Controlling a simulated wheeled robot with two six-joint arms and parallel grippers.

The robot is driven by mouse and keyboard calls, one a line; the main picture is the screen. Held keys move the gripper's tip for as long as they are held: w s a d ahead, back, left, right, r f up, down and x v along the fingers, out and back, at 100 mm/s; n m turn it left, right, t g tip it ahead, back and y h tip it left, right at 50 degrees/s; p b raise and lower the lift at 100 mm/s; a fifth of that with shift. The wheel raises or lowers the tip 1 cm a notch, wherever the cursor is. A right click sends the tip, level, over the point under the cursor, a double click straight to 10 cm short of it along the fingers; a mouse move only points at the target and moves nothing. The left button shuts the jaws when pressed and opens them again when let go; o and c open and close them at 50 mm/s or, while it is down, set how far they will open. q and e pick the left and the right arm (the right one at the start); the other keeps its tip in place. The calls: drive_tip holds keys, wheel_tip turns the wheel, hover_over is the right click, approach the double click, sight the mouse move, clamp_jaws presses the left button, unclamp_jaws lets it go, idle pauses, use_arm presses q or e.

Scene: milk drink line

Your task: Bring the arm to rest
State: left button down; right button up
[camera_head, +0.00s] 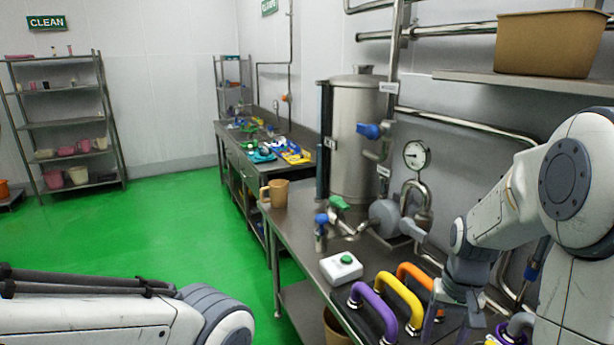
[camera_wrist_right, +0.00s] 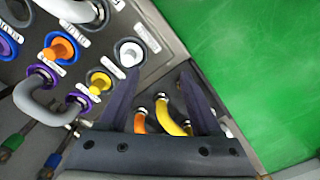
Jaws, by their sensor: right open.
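My right gripper (camera_head: 460,312) hangs above the right side of the metal table (camera_head: 296,218), beside the orange curved pipe (camera_head: 418,275). In the right wrist view the two dark fingers of my right gripper (camera_wrist_right: 160,78) are spread apart with nothing gripped. The orange pipe (camera_wrist_right: 139,122) and the yellow pipe (camera_wrist_right: 167,117) show beyond the gap between them. The yellow (camera_head: 402,300) and purple (camera_head: 374,312) curved pipes stand to the left in the head view. My left arm shows at the lower left, but its gripper is out of view.
A panel with coloured ports (camera_wrist_right: 128,52) and a grey bent pipe (camera_wrist_right: 40,98) lies close to the right gripper. A white box with a green button (camera_head: 341,267), a jug (camera_head: 277,192) and a steel tank (camera_head: 355,140) stand along the table. The green floor (camera_head: 150,235) is clear.

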drive_tip(key=s+a+r+n, duration=0.2)
drive_tip(key=a+n, duration=0.1)
drive_tip(key=a, duration=0.5)
drive_tip(key=s+a+r+n, duration=0.1)
drive_tip(key=s+a+n, duration=0.2)
drive_tip(key=a, duration=0.5)
drive_tip(key=s+a+r+n, duration=0.1)
drive_tip(key=s+a+n, duration=0.4)
drive_tip(key=s+a, duration=0.3)
drive_tip(key=s, duration=0.4)
drive_tip(key=shift+a+r+n+y, duration=0.2)
drive_tip(key=shift+a+n+y, duration=0.15)
drive_tip(key=shift+n+y, duration=0.05)
